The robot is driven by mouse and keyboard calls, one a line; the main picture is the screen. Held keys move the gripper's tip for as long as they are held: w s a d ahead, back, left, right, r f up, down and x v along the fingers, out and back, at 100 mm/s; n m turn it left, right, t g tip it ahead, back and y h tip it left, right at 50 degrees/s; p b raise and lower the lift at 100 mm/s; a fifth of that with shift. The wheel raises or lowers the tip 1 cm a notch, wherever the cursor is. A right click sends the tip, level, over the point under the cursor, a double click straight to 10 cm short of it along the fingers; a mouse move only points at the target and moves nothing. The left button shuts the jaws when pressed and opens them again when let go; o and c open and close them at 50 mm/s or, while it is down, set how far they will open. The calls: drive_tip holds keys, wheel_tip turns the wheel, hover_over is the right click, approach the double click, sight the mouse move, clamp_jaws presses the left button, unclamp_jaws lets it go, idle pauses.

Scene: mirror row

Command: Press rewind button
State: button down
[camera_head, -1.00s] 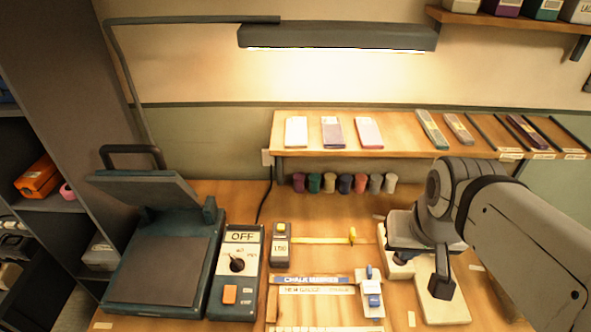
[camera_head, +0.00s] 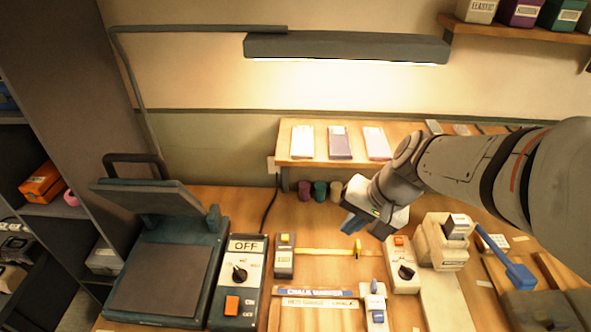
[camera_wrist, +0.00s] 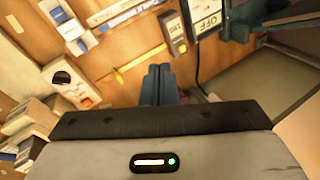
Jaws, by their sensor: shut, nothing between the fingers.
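No button legibly reads "rewind", so I cannot tell which one it is. A small grey box (camera_head: 284,262) with a yellow button (camera_head: 285,238) stands left of centre; it also shows in the wrist view (camera_wrist: 174,32). A cream box (camera_head: 404,270) with a black knob has an orange button (camera_head: 399,241); in the wrist view the orange button (camera_wrist: 87,102) is left of my fingers. The dark unit marked OFF (camera_head: 238,285) has a knob and an orange rocker (camera_head: 232,305). My gripper (camera_head: 350,222) is shut and empty, above the table between the grey and cream boxes, touching neither.
A heat-press-like machine (camera_head: 165,270) stands at the left. A shelf (camera_head: 365,145) with flat packs runs behind, with spools (camera_head: 320,190) below it. A cream block (camera_head: 445,240) and blue-handled tool (camera_head: 512,268) lie right. A yellow strip (camera_head: 320,252) crosses the table.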

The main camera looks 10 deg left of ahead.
drive_tip(key=w+a+f+m+y, duration=0.3)
drive_tip(key=w+a+f+m, duration=0.1)
drive_tip(key=w+a, duration=0.35)
drive_tip(key=m+y+p, duration=0.1)
drive_tip(key=m+p, duration=0.1)
drive_tip(key=m, duration=0.4)
hover_over(285, 238)
drive_tip(key=d, duration=0.1)
wheel_tip(285, 238, down, 9)
drive_tip(key=shift+w+t, duration=0.1)
drive_tip(key=shift+t, duration=0.2)
wheel_tip(285, 238, down, 8)
drive_tip(key=b, duration=0.5)
drive_tip(key=shift+r, duration=0.2)
drive_tip(key=shift+f+b, duration=0.65)
drive_tip(key=shift+b, duration=0.15)
drive_tip(key=shift+f+b, duration=0.4)
drive_tip(key=shift+b, duration=0.3)
